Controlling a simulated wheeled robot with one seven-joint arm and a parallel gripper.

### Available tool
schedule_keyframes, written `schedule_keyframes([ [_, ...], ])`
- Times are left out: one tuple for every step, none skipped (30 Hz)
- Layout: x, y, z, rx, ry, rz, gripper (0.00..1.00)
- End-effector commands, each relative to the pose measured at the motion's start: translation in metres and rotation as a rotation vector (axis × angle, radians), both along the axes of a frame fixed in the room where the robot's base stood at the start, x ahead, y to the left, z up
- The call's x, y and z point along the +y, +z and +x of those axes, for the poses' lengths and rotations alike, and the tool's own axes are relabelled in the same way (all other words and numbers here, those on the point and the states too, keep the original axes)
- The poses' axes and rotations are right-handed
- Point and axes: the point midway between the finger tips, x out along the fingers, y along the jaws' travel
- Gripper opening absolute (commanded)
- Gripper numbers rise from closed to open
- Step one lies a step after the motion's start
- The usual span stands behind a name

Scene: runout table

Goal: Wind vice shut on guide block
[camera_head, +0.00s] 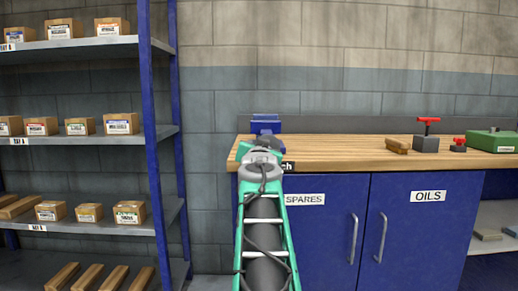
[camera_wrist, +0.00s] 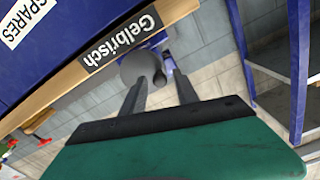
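The blue vice (camera_head: 266,124) stands at the left end of the wooden bench top. Its lower front is hidden behind my arm in the head view. In the wrist view a grey round part with a dark stub (camera_wrist: 158,76), seemingly the vice's screw end, lies just beyond my fingertips. Blue vice metal (camera_wrist: 169,63) shows behind it. My gripper (camera_wrist: 160,82) is open, its two dark fingers apart with the stub in line with the gap. I cannot tell whether they touch it. I cannot make out the guide block in either view.
Blue cupboard doors (camera_head: 318,230) are below. A shelf rack (camera_head: 160,150) stands left. Wooden pieces (camera_head: 397,145), a red-handled grey block (camera_head: 426,138) and a green box (camera_head: 490,141) sit right.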

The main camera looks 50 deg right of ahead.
Motion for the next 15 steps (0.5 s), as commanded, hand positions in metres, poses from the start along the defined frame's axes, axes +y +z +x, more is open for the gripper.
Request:
schedule_keyframes([
  [-0.0001,0.0000,-0.0001,0.065,0.000,-0.057,0.36],
  [-0.0001,-0.0002,-0.0001,0.113,0.000,-0.099,0.36],
  [-0.0001,-0.0002,-0.0001,0.176,0.000,-0.154,0.36],
  [-0.0002,-0.0002,-0.0002,0.219,0.000,-0.193,0.36],
  [-0.0002,-0.0002,-0.0002,0.258,0.000,-0.226,0.36],
  [-0.0002,-0.0002,-0.0002,0.300,0.000,-0.263,0.36],
  [-0.0002,-0.0003,-0.0002,0.323,0.000,-0.284,0.36],
  [-0.0002,-0.0002,-0.0002,0.339,0.000,-0.298,0.36],
  [-0.0002,-0.0002,-0.0003,0.355,0.000,-0.311,0.36],
  [-0.0002,-0.0002,-0.0003,0.370,0.000,-0.325,0.36],
  [-0.0002,-0.0003,-0.0002,0.391,0.000,-0.344,0.36],
  [-0.0002,-0.0003,-0.0002,0.435,0.000,-0.382,0.36],
  [-0.0003,-0.0002,-0.0003,0.474,0.000,-0.416,0.36],
  [-0.0003,-0.0002,-0.0003,0.514,0.000,-0.451,0.36],
  [-0.0003,-0.0002,-0.0003,0.564,0.000,-0.495,0.36],
])
